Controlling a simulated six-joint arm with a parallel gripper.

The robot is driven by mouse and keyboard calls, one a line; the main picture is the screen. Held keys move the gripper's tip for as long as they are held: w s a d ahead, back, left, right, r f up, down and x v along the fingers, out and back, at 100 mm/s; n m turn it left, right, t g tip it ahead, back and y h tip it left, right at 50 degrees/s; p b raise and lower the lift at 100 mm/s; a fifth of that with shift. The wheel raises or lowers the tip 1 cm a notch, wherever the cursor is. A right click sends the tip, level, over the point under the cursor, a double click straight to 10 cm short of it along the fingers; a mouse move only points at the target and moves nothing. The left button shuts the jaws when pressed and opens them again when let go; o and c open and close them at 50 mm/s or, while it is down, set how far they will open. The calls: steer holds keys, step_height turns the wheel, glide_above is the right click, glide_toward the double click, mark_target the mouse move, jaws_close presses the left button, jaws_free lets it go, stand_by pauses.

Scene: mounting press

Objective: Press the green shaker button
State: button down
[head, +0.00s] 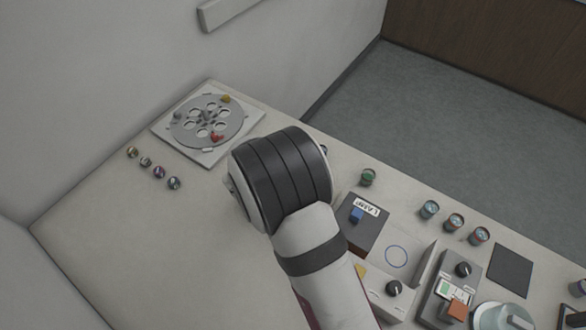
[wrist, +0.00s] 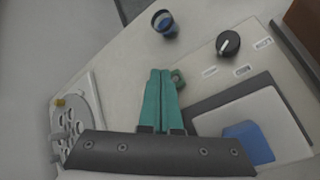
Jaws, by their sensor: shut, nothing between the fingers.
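In the wrist view, a small green piece (wrist: 179,77), which looks like the button, sits at the left edge of a pale panel (wrist: 205,80) with a black knob (wrist: 228,43). My gripper (wrist: 161,73) is shut and empty. Its teal fingertips are just left of the green piece and cover part of it. I cannot tell whether they touch it. In the head view my wrist hides the gripper and this panel, so the button does not show there clearly.
A dark-framed pad with a blue block (wrist: 248,142) lies right of the fingers. A small dark cup (wrist: 164,24) stands beyond. In the head view, a round disc with holes (head: 187,126) is at the left, and a LAMP box (head: 357,235) and several jars are at the right.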

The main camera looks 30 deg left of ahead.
steer(key=shift+s+d+f, duration=0.1)
steer(key=shift+d+f, duration=0.1)
steer(key=shift+f, duration=0.4)
steer(key=shift+s+d+f, duration=0.1)
steer(key=shift+d+f, duration=0.1)
steer(key=shift+f, duration=0.35)
stand_by(0.4)
steer(key=shift+s+d+r, duration=0.1)
steer(key=shift+d+r, duration=0.35)
steer(key=shift+d, duration=0.2)
steer(key=shift+a+r, duration=0.15)
steer(key=shift+r, duration=1.2)
steer(key=shift+a+r, duration=0.15)
steer(key=shift+r, duration=1.15)
